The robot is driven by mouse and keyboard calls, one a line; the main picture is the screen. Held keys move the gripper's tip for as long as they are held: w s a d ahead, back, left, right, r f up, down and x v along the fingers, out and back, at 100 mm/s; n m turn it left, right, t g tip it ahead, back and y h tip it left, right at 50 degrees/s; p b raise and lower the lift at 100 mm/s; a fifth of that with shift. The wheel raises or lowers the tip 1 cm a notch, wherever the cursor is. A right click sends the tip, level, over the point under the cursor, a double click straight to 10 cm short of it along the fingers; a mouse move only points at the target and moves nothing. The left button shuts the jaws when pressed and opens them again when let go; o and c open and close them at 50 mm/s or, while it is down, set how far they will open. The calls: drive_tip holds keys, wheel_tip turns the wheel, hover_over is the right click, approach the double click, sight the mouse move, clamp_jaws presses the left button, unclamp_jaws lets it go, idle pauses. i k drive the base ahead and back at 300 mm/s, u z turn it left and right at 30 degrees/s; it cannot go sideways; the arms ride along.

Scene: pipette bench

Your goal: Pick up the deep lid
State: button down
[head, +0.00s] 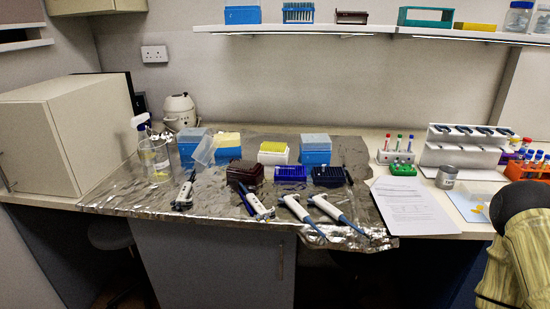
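A clear, pale bluish lid (206,150), which looks like the deep lid, stands tilted at the left part of the foil-covered bench (130,195). It is close in front of blue tip boxes (188,152), one of them with a yellow top (228,139). I cannot tell whether it leans on them or only overlaps them in the picture. A pipette (185,190) lies just in front of it. My gripper is not in view.
A clear beaker with a spray bottle (154,158) stands left of the lid. A dark red rack (245,174), blue racks (290,174) and several pipettes (300,212) lie to the right. A black rounded thing with yellowish cloth (515,250) fills the lower right corner.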

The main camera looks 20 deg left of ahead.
sight(473, 191)
drive_tip(key=u, duration=0.25)
drive_tip(key=k, duration=1.15)
drive_tip(key=z, duration=1.5)
drive_tip(key=i, duration=1.85)
drive_tip(key=u, duration=0.65)
